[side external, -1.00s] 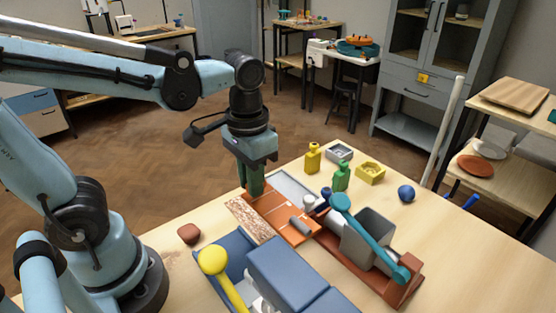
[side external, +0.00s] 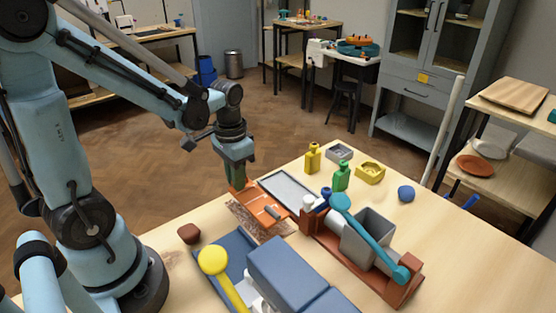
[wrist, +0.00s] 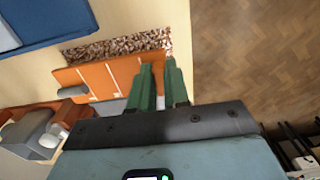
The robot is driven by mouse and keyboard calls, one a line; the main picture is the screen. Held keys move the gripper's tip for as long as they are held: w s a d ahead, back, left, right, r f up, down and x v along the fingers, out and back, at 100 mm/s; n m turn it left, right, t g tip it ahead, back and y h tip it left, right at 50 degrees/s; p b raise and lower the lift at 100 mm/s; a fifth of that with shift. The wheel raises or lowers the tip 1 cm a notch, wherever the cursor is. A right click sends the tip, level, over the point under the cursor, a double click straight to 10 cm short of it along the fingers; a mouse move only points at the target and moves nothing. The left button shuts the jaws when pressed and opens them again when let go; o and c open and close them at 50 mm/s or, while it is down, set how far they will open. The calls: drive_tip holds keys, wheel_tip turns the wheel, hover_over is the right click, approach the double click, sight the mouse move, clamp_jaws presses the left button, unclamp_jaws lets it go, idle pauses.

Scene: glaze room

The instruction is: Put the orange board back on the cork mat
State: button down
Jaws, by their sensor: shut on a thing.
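The orange board (side external: 257,201) is in my gripper (side external: 237,186), gripped at its far left edge. A grey cylinder (side external: 272,212) lies on the board. The speckled brown cork mat (side external: 249,224) lies on the table, partly covered by the board; its near strip and right end show. I cannot tell whether the board touches the mat. In the wrist view the green fingers of my gripper (wrist: 158,68) close at the edge of the board (wrist: 122,70), and the mat (wrist: 115,45) shows as a strip along one side of it.
A grey-framed pale panel (side external: 291,190) lies just beyond the board. A red-brown rack (side external: 340,255) with a grey bin stands to the right. A blue padded object (side external: 285,272) and yellow-headed tool (side external: 213,260) are in front. Green and yellow bottles stand behind.

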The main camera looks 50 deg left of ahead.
sight(254, 204)
drive_tip(key=shift+f, duration=1.85)
drive_tip(key=c, duration=1.1)
unclamp_jaws()
drive_tip(key=shift+f, duration=0.1)
wheel_tip(254, 204, up, 12)
drive_tip(key=shift+d+r, duration=0.1)
drive_tip(key=d+t, duration=0.7)
drive_tip(key=shift+r, duration=0.2)
drive_tip(key=shift+s, duration=0.1)
